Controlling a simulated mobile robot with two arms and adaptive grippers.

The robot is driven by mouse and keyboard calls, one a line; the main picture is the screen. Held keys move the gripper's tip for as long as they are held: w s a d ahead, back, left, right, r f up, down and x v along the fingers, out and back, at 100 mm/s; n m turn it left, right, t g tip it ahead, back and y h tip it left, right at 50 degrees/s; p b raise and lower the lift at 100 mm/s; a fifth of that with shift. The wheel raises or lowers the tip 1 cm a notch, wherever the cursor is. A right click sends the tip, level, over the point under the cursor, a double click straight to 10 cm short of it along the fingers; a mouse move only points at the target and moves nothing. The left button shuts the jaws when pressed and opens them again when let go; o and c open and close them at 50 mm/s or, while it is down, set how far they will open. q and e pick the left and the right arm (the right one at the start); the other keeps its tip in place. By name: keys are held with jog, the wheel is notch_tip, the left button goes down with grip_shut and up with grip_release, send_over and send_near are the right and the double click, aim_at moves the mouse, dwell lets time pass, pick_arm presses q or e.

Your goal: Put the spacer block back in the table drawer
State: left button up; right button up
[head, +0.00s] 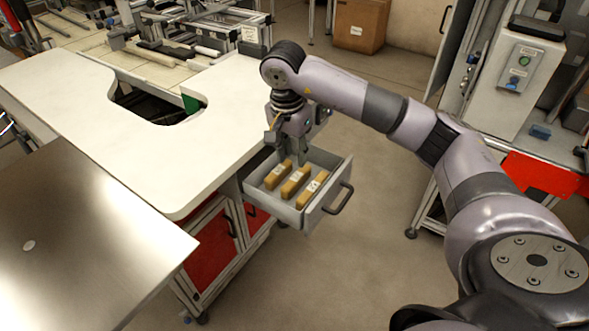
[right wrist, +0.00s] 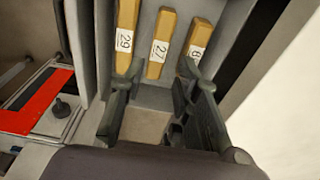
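The table drawer (head: 325,215) is pulled open at the white table's right side. Three yellow-brown blocks lie in it: one (head: 277,175) at left, one (head: 295,181) in the middle, one (head: 312,190) nearest the handle. In the right wrist view they carry white labels; the left block (right wrist: 126,17) reads 29 and the middle block (right wrist: 161,30) reads 27. I cannot tell which is the spacer block. My right gripper (head: 287,150) is over the drawer's back end, fingers spread. In the wrist view the gripper (right wrist: 159,82) is open, with bare drawer floor between its fingers. My left gripper is out of view.
The white table (head: 110,150) with a cut-out stands left of the drawer, and a metal-topped surface (head: 80,255) is in front of it. Red cabinet doors (head: 210,245) are below. A control box (head: 517,80) stands at right. Floor beyond the drawer handle (head: 339,199) is clear.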

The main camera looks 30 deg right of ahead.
jog(key=shift+s+a+r, duration=0.1)
jog(key=shift+a+r, duration=0.05)
jog(key=shift+r, duration=1.5)
jog(key=shift+f, duration=0.1)
